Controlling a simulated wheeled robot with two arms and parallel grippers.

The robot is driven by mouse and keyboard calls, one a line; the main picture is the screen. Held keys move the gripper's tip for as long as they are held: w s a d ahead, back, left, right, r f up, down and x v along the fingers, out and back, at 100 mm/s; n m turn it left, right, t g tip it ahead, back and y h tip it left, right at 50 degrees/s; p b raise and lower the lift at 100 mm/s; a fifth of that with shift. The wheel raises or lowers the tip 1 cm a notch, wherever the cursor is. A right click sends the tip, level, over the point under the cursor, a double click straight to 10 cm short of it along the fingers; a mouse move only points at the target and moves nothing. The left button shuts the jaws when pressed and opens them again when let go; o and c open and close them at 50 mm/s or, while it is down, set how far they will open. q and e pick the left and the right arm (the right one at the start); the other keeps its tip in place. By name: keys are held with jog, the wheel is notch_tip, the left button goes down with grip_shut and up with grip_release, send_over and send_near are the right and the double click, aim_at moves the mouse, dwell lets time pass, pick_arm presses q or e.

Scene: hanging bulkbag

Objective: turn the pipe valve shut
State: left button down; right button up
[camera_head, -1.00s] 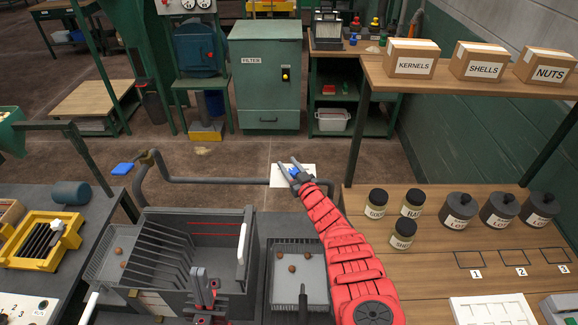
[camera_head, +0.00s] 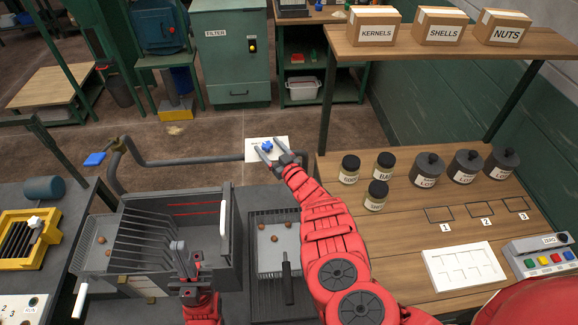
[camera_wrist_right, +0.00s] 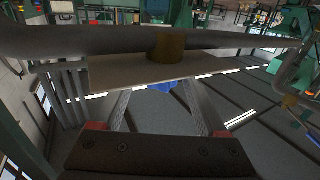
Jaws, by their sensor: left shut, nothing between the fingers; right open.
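A dark grey pipe (camera_head: 190,161) runs behind the workbench. A blue valve handle (camera_head: 267,147) sits by a white label plate (camera_head: 250,155) near its right end. My right gripper (camera_head: 266,149) is open, with its fingers on either side of this blue handle. In the right wrist view the blue handle (camera_wrist_right: 161,87) shows partly between the fingers, under the label plate (camera_wrist_right: 125,75) and a brass fitting (camera_wrist_right: 168,47) on the pipe. Contact cannot be told. My left gripper (camera_head: 184,262) is shut and empty above the grey slotted box, far from the handle.
A second blue piece (camera_head: 95,159) is left of the pipe bend. The grey slotted box (camera_head: 150,230) and a tray (camera_head: 270,260) with brown nuts stand in front. Jars, lidded pots and a white mould (camera_head: 463,271) occupy the right table, with a boxed shelf (camera_head: 420,50) above.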

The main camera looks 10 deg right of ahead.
jog(key=p+v, duration=0.2)
jog(key=v, duration=1.1)
jog(key=shift+p, duration=0.35)
jog(key=shift+a, duration=0.1)
